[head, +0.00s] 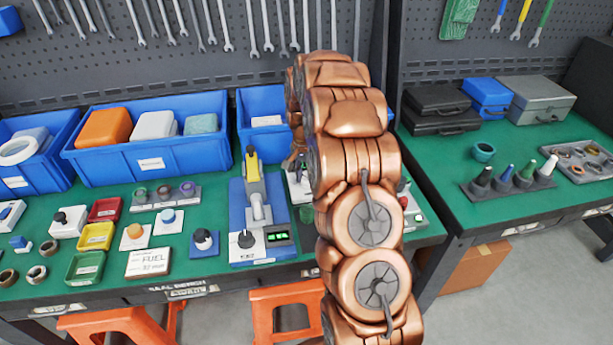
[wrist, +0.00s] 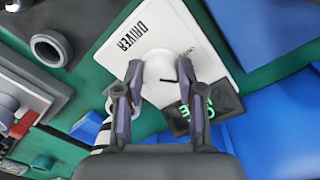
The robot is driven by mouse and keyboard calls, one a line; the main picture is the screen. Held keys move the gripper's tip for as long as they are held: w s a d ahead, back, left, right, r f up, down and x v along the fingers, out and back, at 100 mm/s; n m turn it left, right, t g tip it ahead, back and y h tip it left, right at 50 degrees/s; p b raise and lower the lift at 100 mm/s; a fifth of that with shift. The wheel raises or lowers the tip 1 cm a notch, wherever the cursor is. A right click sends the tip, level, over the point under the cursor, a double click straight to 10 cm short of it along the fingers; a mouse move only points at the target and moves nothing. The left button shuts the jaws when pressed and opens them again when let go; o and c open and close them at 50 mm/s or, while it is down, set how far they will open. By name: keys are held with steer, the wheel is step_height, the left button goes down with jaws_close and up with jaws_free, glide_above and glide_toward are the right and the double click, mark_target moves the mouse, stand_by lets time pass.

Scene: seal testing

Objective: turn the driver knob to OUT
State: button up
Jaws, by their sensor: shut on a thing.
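In the wrist view, the driver knob (wrist: 158,62) is a white round knob on a white plate (wrist: 194,42) marked DRIVER. A small dark pointer mark shows on the knob. My gripper (wrist: 160,72) is shut on the knob, one finger on each side. Beside the plate, a dark display (wrist: 228,98) shows green characters, partly hidden by the right finger, and I cannot read them fully.
In the head view, a blue station (head: 238,200) with a yellow-topped tool stands left of my arm. Blue bins (head: 150,164) line the back of the green bench. A dark ring (wrist: 50,48) lies left of the plate in the wrist view. Orange stools (head: 285,295) stand in front.

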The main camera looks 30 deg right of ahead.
steer(key=shift+f+n+b, duration=0.1)
steer(key=shift+n+b, duration=0.2)
steer(key=shift+b, duration=0.1)
steer(key=shift+c, duration=0.4)
steer(key=shift+b, duration=0.3)
steer(key=shift+f+n+b, duration=0.1)
steer(key=shift+n+b, duration=1.05)
steer(key=shift+n, duration=0.05)
steer(key=shift+s+n+b, duration=0.1)
steer(key=shift+n+b, duration=1.5)
steer(key=shift+n, duration=0.9)
steer(key=shift+r, duration=0.2)
steer(key=o, duration=1.1)
steer(key=shift+o, duration=0.2)
